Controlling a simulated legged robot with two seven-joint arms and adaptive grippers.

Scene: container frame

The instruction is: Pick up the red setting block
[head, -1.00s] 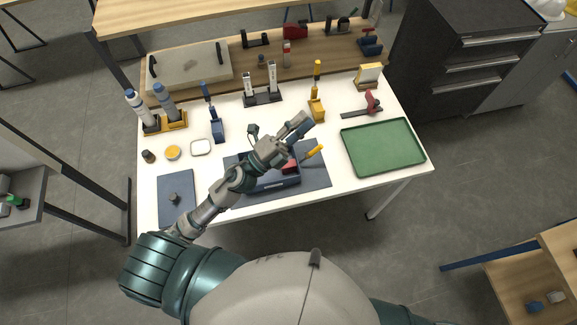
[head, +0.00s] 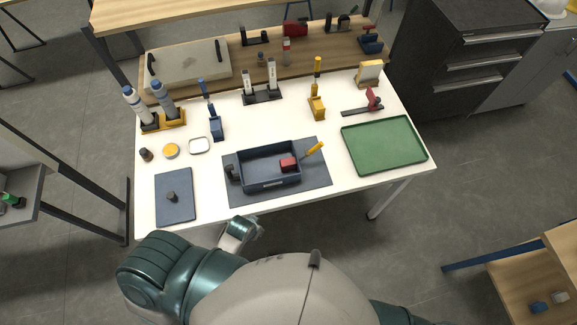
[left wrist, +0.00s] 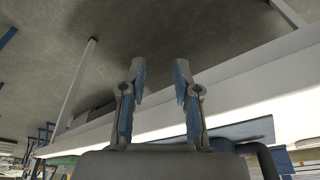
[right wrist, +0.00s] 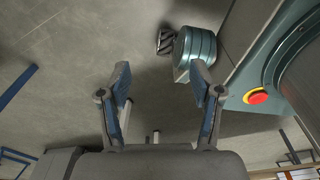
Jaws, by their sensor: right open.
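The red setting block (head: 289,164) lies inside the dark blue open tray (head: 268,185), toward its right end. It shows only in the head view. My left arm is drawn back near the table's front edge; its gripper is not clear in the head view. In the left wrist view my left gripper (left wrist: 161,80) has its fingers apart with nothing between them, beside the pale table edge. My right gripper (right wrist: 160,80) is open and empty in the right wrist view, over the floor and away from the table.
The tray stands on a dark mat (head: 317,187). A green tray (head: 383,146) lies to the right and a blue-grey pad (head: 175,195) to the left. Several tools stand along the back.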

